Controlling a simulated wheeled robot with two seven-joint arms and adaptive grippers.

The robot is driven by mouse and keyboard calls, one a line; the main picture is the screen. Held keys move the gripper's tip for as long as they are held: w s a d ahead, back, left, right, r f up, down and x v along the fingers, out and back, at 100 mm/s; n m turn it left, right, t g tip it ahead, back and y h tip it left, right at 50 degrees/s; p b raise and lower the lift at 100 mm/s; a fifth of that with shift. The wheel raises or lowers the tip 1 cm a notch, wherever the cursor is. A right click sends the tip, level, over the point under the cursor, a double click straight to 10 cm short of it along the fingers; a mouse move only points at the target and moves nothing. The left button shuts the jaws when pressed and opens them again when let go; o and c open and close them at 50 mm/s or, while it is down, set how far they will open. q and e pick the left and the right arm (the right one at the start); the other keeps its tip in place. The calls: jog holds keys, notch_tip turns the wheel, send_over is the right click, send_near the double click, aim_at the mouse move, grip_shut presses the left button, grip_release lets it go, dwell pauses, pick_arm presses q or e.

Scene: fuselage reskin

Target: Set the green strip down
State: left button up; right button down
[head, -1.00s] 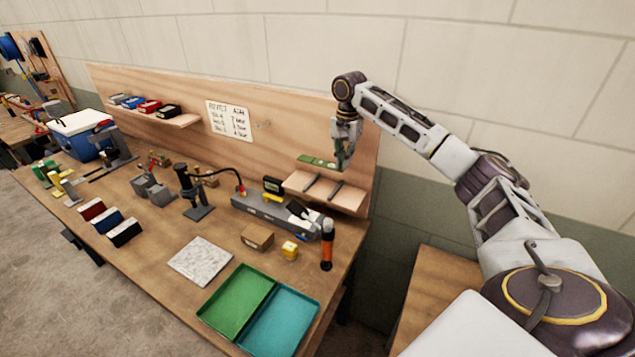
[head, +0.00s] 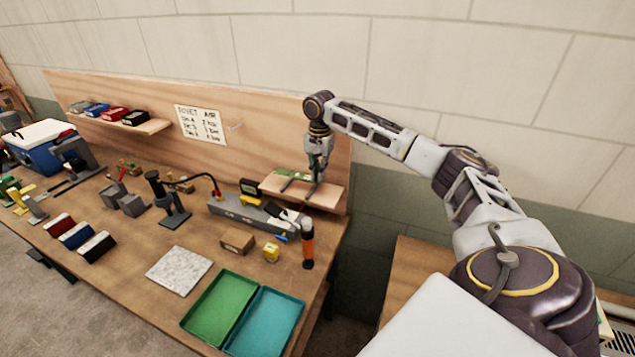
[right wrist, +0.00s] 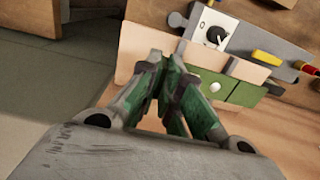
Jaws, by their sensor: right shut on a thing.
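The green strip (head: 292,173) is a thin flat piece, level, at the small wooden shelf with two dark rails (head: 328,194) on the back panel. My right gripper (head: 317,176) is shut on its right end. In the right wrist view the strip (right wrist: 243,93) shows as a green face with a white round spot beside my right fingertips (right wrist: 174,66). The strip looks very close above the rails; I cannot tell whether it touches them. My left gripper is not in view.
A green tray (head: 221,308) and a teal tray (head: 268,322) at the bench front are empty.

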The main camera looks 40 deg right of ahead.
jog(key=shift+f, duration=0.4)
jog(key=shift+f, duration=0.1)
jog(key=shift+f+p, duration=0.4)
jog(key=shift+f, duration=1.35)
jog(key=shift+f, duration=0.4)
jog(key=c, duration=1.6)
grip_release()
jog(key=shift+r, duration=0.15)
jog(key=shift+r+b, duration=1.15)
jog(key=shift+r, duration=5.1)
